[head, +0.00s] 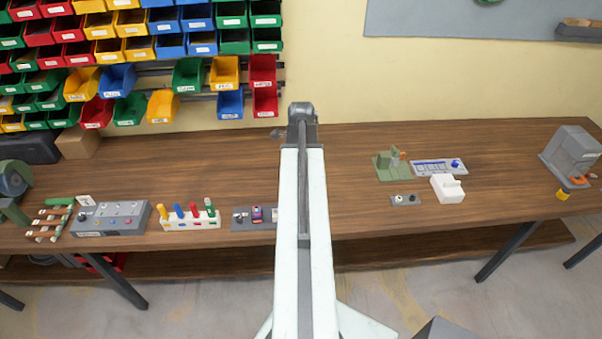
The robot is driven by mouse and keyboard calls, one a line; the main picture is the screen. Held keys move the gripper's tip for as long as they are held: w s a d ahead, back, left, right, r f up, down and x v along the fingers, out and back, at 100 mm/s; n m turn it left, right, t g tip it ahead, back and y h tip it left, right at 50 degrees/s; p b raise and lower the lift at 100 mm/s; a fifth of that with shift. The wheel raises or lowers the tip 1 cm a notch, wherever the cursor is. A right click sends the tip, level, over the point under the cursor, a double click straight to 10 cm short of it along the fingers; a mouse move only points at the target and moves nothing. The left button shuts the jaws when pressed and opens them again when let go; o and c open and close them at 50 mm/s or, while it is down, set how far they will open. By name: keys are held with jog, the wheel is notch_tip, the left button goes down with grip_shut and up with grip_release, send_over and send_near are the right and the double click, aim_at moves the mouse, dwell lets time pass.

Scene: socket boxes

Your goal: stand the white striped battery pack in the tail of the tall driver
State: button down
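My arm runs up the middle of the head view, and its grey end (302,112) is over the back of the bench. The fingers of my gripper are too small and hidden to read. I cannot pick out a white striped battery pack for certain. A white block with a raised top (447,190) stands on the right of the bench, but no stripes show on it. I cannot identify the tall driver either. A green stand with upright parts (390,163) is left of the white block. My arm hides part of the bench middle.
A white rack of coloured pegs (190,222), a grey panel box (110,219) and a dark plate with a purple piece (240,216) line the left front. A grey machine (572,154) stands far right. Coloured bins (195,75) hang behind.

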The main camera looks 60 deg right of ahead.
jog(key=shift+f+b, duration=0.55)
jog(key=shift+f, duration=0.05)
jog(key=c, duration=1.1)
grip_release()
jog(key=shift+o, duration=0.2)
jog(key=shift+r, duration=0.1)
notch_tip(320, 180, up, 8)
jog(key=p, duration=0.8)
jog(key=shift+f, duration=0.2)
